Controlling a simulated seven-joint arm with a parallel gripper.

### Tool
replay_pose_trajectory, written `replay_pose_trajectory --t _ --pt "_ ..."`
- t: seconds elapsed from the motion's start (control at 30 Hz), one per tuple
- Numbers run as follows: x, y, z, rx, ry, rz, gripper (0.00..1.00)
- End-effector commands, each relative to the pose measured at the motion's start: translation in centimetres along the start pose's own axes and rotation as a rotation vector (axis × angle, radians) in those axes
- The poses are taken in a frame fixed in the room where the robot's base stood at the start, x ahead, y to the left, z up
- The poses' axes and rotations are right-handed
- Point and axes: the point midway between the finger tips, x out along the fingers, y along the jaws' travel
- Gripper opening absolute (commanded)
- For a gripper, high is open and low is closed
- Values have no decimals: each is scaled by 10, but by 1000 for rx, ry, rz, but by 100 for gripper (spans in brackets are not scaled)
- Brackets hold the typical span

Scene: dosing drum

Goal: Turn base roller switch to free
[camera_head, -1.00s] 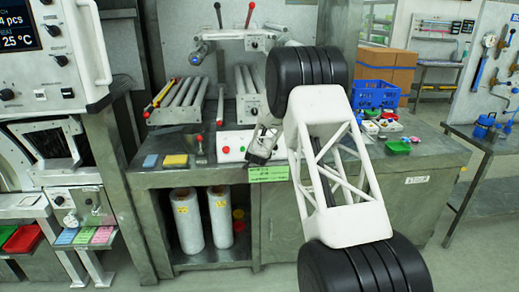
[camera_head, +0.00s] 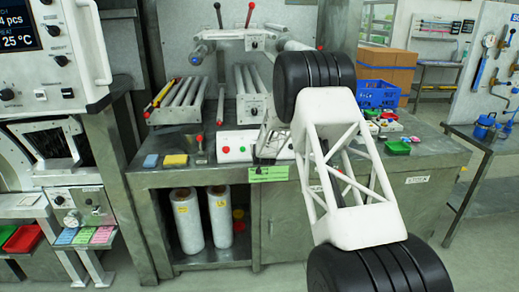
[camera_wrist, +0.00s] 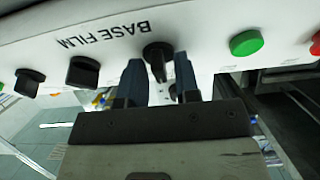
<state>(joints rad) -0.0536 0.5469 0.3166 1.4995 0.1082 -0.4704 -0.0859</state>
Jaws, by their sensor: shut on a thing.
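The control box (camera_head: 232,146) with red and green buttons stands on the bench's front edge. In the wrist view its white panel (camera_wrist: 205,25) reads "BASE FILM" upside down and carries several black knobs. My gripper (camera_wrist: 160,78) is shut on one black knob (camera_wrist: 157,54), with one dark finger on each side of it. That knob's pointer and position labels are not readable, so its setting cannot be told. In the head view my gripper (camera_head: 265,156) is at the right part of the box, and my arm hides some of that area.
Two other black knobs (camera_wrist: 83,71) (camera_wrist: 29,82) sit left of the held one, and a green button (camera_wrist: 246,43) sits right. Behind the box are metal rollers (camera_head: 181,96). Blue and yellow pads (camera_head: 175,160) lie left on the bench. A blue crate (camera_head: 377,95) stands at right.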

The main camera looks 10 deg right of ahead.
Motion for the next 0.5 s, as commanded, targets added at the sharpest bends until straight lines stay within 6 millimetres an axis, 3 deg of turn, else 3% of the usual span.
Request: replay_pose_trajectory --t 0.5 --pt "0 1 0 -408 1 -120 6"
